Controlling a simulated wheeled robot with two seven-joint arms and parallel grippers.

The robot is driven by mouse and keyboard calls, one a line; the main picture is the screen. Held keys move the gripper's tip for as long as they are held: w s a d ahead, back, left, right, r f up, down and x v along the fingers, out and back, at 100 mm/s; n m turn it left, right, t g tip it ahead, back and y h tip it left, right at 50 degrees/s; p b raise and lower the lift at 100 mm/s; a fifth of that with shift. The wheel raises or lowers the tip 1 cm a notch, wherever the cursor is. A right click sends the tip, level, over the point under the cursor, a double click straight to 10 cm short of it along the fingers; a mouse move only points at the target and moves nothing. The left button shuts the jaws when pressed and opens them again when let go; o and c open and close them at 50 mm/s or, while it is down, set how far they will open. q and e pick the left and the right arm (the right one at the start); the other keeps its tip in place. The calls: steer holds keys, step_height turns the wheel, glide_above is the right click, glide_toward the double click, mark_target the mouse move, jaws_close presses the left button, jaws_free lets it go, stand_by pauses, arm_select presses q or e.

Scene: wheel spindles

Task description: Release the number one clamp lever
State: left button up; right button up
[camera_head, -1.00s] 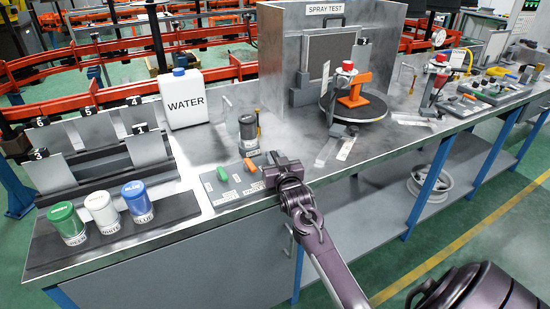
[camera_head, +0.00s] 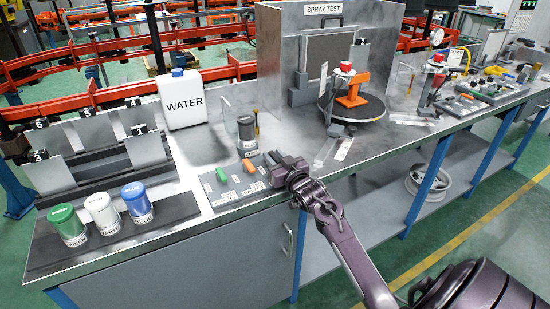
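A grey control panel (camera_head: 238,190) lies at the front edge of the bench. It bears a green lever (camera_head: 221,174) on the left and an orange lever (camera_head: 249,167) to its right. Labels on the panel are too small to read, so I cannot tell which lever is number one. My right gripper (camera_head: 271,167) is low over the panel's right end, just right of the orange lever and apart from it. It hides that end of the panel. I cannot tell whether its fingers are open or shut. My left gripper is out of view.
A dark cylinder (camera_head: 246,131) stands behind the panel. Green, white and blue cans (camera_head: 137,202) stand to the left, with a water container (camera_head: 184,100) behind. A spray test booth (camera_head: 284,60) and a round turntable (camera_head: 367,107) with an orange fixture are to the right.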

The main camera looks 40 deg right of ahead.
steer(key=shift+o, duration=0.6)
steer(key=shift+s, duration=0.3)
steer(key=shift+s+a, duration=0.2)
steer(key=shift+s, duration=1)
steer(key=shift+s+a, duration=0.15)
steer(key=shift+s, duration=1)
steer(key=shift+s+a, duration=0.2)
steer(key=shift+s, duration=1)
